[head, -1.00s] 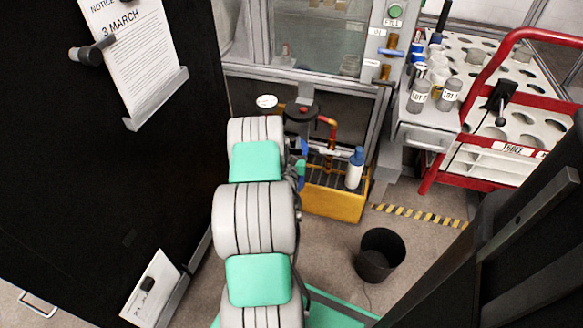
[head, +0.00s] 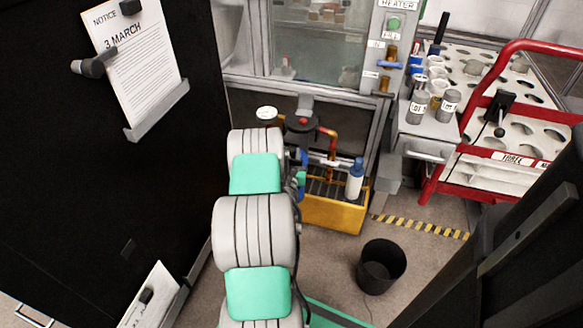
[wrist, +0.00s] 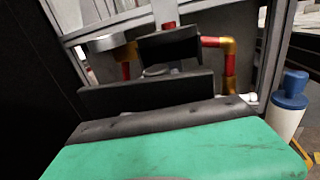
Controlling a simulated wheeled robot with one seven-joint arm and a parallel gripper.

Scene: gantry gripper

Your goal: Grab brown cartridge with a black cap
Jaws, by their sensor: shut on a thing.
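My gripper (wrist: 158,70) shows in the wrist view as two dark flat jaws, one beyond the other. A small grey rounded thing lies between them, mostly hidden by the near jaw; I cannot tell what it is. In the head view the arm hides most of the gripper. No brown cartridge with a black cap can be made out for certain. Two small brown cylinders, an upper one (head: 391,51) and a lower one (head: 384,84), sit on the grey panel at the back, and their caps are unclear.
A yellow crate (head: 333,215) with a blue-capped white bottle (head: 355,178) stands beyond the arm. A black bin (head: 382,267) stands on the floor. A red-framed cart (head: 482,125) is at right, a dark wall (head: 110,205) at left. Floor around the bin is clear.

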